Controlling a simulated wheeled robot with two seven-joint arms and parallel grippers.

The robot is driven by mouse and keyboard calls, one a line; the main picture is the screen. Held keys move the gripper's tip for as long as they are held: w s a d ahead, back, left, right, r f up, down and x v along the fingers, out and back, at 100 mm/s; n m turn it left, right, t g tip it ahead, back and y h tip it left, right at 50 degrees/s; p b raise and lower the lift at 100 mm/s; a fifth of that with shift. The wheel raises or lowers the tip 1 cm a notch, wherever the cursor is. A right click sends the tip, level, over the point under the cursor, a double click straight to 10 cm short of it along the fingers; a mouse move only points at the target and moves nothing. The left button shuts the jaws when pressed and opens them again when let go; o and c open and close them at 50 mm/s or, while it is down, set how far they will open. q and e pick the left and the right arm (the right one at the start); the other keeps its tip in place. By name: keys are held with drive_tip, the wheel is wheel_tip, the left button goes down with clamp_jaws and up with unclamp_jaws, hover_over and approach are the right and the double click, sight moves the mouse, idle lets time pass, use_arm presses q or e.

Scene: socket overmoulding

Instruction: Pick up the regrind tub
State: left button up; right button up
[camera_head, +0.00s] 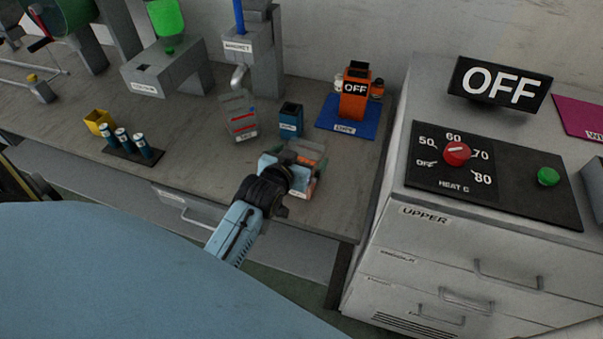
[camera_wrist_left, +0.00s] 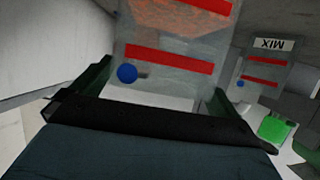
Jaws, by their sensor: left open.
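A clear tub with orange contents (camera_head: 313,158) stands near the front of the bench, partly hidden by my left gripper (camera_head: 292,178). Its label is too small to read, so I cannot confirm it is the regrind tub. In the left wrist view this tub (camera_wrist_left: 180,35) shows red bands and a blue dot. There my left gripper (camera_wrist_left: 160,88) is open, its dark fingers spread on either side of the tub's near part. I cannot tell whether they touch it. My right gripper is not in view.
A similar clear tub (camera_head: 239,117), labelled MIX in the left wrist view (camera_wrist_left: 264,72), stands to the left. A blue bin (camera_head: 290,121) and an orange device on a blue mat (camera_head: 338,126) are behind. A drawer cabinet (camera_head: 450,258) rises at right.

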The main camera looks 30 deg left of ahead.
use_arm(q)
drive_tip(key=shift+x, duration=0.8)
drive_tip(key=shift+c, duration=0.4)
drive_tip(key=shift+r, duration=0.1)
drive_tip(key=c, duration=1.4)
